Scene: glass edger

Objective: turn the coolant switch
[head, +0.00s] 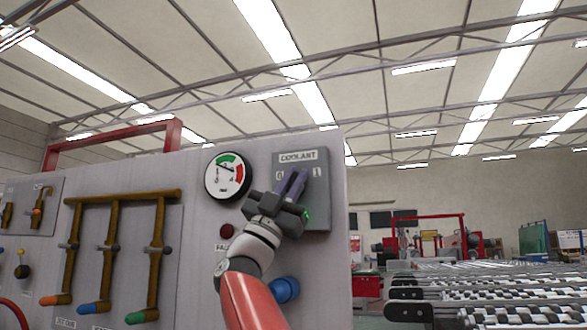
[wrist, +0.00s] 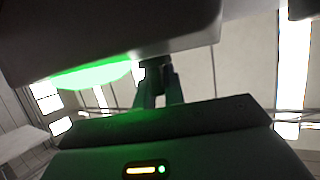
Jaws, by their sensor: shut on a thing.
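The coolant switch plate (head: 316,205) is a grey plate at the right end of the control panel, labelled COOLANT, with a 1 at the right and a partly covered mark at the left. My gripper (head: 293,182) is in front of this plate, its fingers pointing up between the two marks. It is shut on the switch knob, which is mostly hidden behind the fingers, so its exact angle is unclear. In the wrist view, the fingers (wrist: 160,88) reach up close together to a dark part under a large grey body.
A round gauge (head: 228,176) and a dark red lamp (head: 227,231) are left of the plate. A blue knob (head: 285,290) is below my wrist. Brass pipes with coloured levers (head: 144,317) are at the left. Roller conveyors (head: 480,290) stand beyond the panel at right.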

